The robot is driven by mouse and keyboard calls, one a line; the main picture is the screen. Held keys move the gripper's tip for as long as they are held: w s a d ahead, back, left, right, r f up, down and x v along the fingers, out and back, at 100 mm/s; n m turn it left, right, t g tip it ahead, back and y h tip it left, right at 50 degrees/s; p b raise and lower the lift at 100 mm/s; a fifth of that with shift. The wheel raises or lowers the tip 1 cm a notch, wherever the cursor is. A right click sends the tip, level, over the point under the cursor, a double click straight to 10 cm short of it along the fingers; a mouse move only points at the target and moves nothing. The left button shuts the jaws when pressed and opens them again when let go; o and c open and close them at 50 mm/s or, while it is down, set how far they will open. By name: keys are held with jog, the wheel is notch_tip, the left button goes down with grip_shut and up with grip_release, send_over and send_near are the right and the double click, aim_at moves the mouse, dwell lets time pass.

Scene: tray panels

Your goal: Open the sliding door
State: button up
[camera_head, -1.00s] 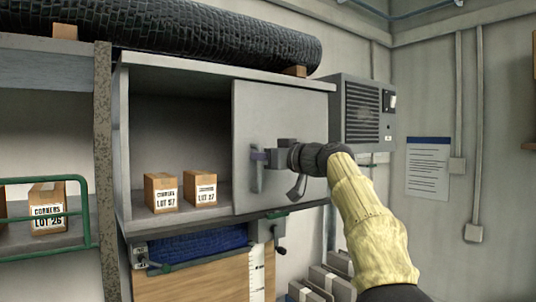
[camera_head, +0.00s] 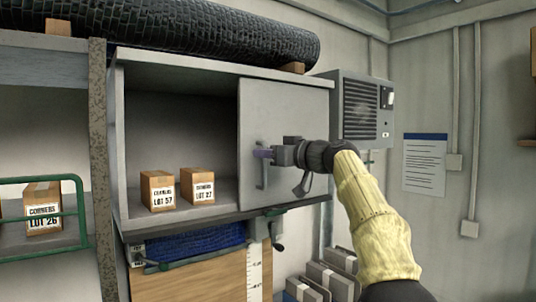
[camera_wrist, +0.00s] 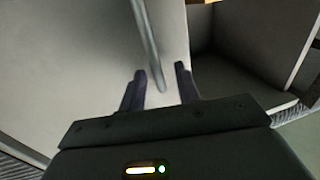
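The grey sliding door (camera_head: 285,125) covers the right part of the wall cabinet, and the left part of the cabinet stands open. An upright bar handle (camera_head: 262,174) is on the door near its left edge. My gripper (camera_head: 264,153) is at this handle, reaching in from the right. In the wrist view the handle (camera_wrist: 149,45) runs between the two fingers of my gripper (camera_wrist: 161,75), with a visible gap to the right finger. The fingers look apart rather than clamped on the bar.
Two labelled cartons, one left (camera_head: 158,191) and one right (camera_head: 198,186), stand inside the open cabinet. A black roll (camera_head: 190,30) lies on top. A grey vented unit (camera_head: 362,108) is right of the cabinet. A clamp (camera_head: 268,228) sits below the door.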

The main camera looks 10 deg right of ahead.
jog(key=shift+d, duration=0.15)
jog(key=b+v, duration=0.8)
jog(key=v, duration=0.9)
jog(key=shift+s, duration=0.2)
jog(key=shift+w, duration=0.1)
